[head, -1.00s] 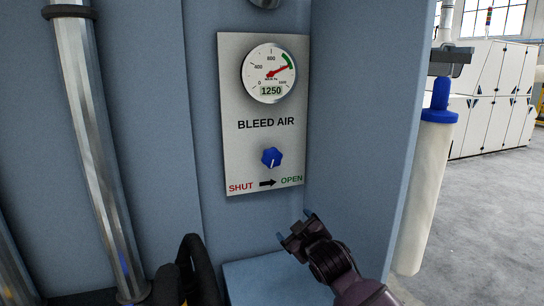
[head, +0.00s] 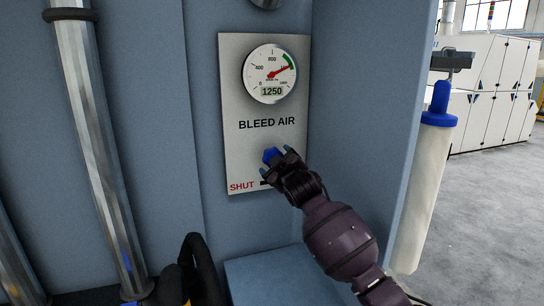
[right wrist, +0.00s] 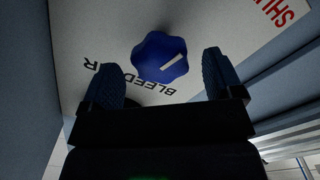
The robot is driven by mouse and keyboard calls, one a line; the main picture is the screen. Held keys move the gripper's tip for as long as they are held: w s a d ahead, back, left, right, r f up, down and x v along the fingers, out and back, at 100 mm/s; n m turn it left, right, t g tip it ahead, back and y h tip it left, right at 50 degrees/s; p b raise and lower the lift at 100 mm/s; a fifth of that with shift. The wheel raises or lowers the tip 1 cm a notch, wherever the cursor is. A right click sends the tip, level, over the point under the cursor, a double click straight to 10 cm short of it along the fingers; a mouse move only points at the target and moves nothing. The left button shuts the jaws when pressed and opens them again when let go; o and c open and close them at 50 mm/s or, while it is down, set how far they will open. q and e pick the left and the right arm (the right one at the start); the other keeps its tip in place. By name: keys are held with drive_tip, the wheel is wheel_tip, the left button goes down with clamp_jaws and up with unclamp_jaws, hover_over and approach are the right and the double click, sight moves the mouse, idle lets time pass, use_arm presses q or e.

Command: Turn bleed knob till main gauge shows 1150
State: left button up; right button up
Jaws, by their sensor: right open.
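The main gauge (head: 270,73) is a round white dial with a red needle and a digital window reading 1250. It sits above the BLEED AIR label on a pale panel. The blue bleed knob (head: 271,155) is below the label, partly hidden by my right gripper (head: 280,154). In the right wrist view the knob (right wrist: 160,56) shows whole, with a white pointer line. My right gripper is open, its two blue-padded fingers (right wrist: 162,84) apart on either side of the knob's line; the knob appears just ahead of the tips. Contact cannot be told. My left gripper is not in view.
The panel (head: 236,110) is on a blue-grey recess wall, with a side wall (head: 360,110) close to the right of my arm. A ledge (head: 262,268) lies below. A metal pipe (head: 95,150) and a black curved object (head: 192,260) are on the left.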

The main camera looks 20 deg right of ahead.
drive_tip(key=shift+w+p, duration=0.3)
drive_tip(key=shift+w, duration=2)
drive_tip(key=c, duration=0.9)
drive_tip(key=shift+m, duration=0.3)
drive_tip(key=m, duration=1.1)
drive_tip(key=shift+a+m, duration=0.3)
